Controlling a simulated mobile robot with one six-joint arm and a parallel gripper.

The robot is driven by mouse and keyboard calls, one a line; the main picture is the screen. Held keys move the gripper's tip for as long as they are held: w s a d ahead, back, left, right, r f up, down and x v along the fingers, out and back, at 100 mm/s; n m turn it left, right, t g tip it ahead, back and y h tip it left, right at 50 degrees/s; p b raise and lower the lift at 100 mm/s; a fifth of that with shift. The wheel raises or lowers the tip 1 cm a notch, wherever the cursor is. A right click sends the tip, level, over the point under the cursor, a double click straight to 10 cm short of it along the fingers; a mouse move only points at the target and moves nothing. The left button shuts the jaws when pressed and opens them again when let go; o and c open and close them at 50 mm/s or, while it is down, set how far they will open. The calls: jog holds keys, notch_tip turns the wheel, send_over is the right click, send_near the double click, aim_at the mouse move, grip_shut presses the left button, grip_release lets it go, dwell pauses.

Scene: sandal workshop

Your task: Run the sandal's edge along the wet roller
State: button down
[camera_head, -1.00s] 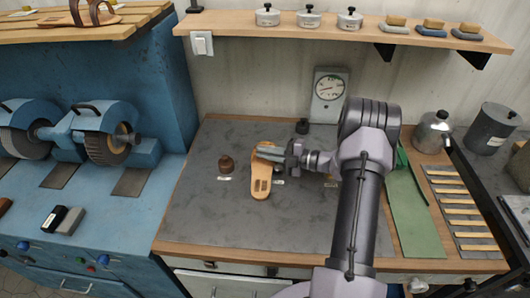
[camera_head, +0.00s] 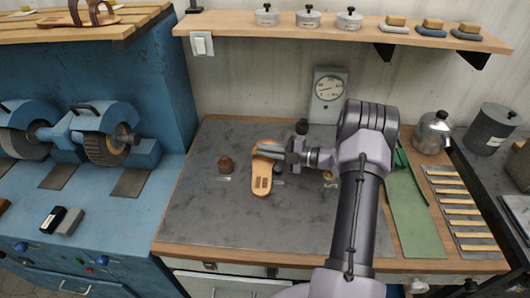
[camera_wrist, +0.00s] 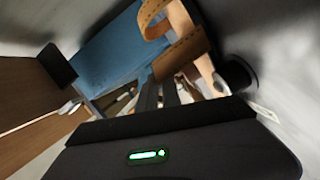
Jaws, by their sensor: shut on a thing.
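The tan sandal (camera_head: 262,182) is upright in the head view, sole lengthwise toward me, over the dark mat. My gripper (camera_head: 265,150) is shut on its upper end from the right. In the wrist view, a tan strap with holes (camera_wrist: 153,22) and a brown part of the sandal (camera_wrist: 181,52) show just beyond my fingers (camera_wrist: 162,94). A dark small piece (camera_head: 279,168) is right behind the sandal, partly hidden. I cannot tell which small piece is the wet roller, nor whether the sandal touches one.
The grey mat (camera_head: 200,220) is mostly clear in front. A dial gauge (camera_head: 327,90) stands at the back. A green strip (camera_head: 412,205) and a rack of slats (camera_head: 462,210) lie right. The blue grinding machine (camera_head: 105,140) stands left. A shelf (camera_head: 350,33) hangs above.

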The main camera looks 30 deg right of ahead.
jog(key=shift+w+d, duration=0.15)
jog(key=shift+w+d, duration=0.45)
jog(key=shift+w, duration=0.25)
jog(key=shift+d, duration=0.1)
dwell(1.2)
jog(key=shift+w+d+b, duration=0.3)
jog(key=shift+w+d, duration=0.15)
jog(key=shift+w, duration=0.1)
jog(key=shift+w+d, duration=0.1)
jog(key=shift+w+d, duration=0.45)
jog(key=shift+w, duration=0.15)
jog(key=shift+r, duration=0.1)
jog(key=shift+b, duration=0.3)
jog(key=shift+w+d+b, duration=0.4)
jog(key=shift+w+d, duration=0.15)
jog(key=shift+w, duration=0.1)
